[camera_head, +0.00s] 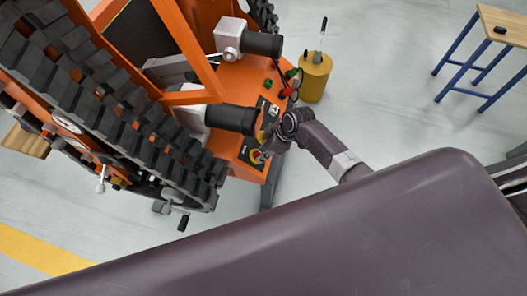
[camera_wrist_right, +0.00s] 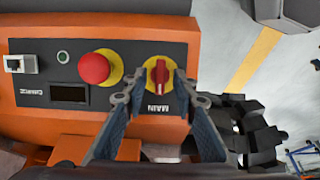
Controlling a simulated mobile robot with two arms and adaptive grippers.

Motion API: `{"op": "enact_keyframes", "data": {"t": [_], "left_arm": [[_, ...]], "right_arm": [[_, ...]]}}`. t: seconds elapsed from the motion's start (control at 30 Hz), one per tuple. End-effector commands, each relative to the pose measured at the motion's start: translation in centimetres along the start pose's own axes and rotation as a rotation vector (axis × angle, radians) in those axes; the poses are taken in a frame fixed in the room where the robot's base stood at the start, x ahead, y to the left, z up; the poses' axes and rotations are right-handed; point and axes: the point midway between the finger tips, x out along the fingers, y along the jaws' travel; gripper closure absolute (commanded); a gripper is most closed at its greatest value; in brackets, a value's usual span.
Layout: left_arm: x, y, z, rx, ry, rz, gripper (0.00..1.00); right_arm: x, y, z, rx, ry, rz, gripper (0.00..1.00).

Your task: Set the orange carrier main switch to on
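The orange tracked carrier (camera_head: 236,88) stands at the upper left of the head view, with its control panel facing my right arm. In the wrist view the main switch (camera_wrist_right: 159,74) is a red rotary knob on a yellow disc, above an upside-down MAIN label (camera_wrist_right: 157,108). Its red grip lies roughly upright in the picture. My right gripper (camera_wrist_right: 158,84) is open, one finger on each side of the knob; contact cannot be told. In the head view the right gripper (camera_head: 282,128) is at the panel edge and hides part of it. My left gripper is not in view.
A red mushroom button (camera_wrist_right: 94,68) on yellow sits left of the switch, beside a dark display (camera_wrist_right: 69,94) and a socket (camera_wrist_right: 21,64). Black tracks (camera_head: 120,115) flank the carrier. A yellow cylinder (camera_head: 314,80) and a table (camera_head: 505,24) stand on the floor.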

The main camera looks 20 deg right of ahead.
Motion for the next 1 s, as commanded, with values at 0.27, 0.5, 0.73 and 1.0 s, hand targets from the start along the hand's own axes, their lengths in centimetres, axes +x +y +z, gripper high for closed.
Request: {"op": "enact_keyframes", "data": {"t": [0.27, 0.5, 0.73, 1.0], "left_arm": [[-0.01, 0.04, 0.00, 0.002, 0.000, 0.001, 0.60], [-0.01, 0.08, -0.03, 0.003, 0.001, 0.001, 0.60], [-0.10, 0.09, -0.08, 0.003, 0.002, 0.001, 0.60], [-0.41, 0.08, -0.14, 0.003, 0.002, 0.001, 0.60]], "right_arm": [[-0.02, 0.00, 0.02, 0.000, 0.000, 0.000, 0.93], [-0.03, 0.02, 0.04, 0.001, 0.000, 0.000, 1.00], [-0.04, 0.04, 0.05, 0.026, -0.001, -0.008, 1.00], [-0.07, 0.22, -0.03, 0.163, 0.000, -0.051, 1.00]]}}
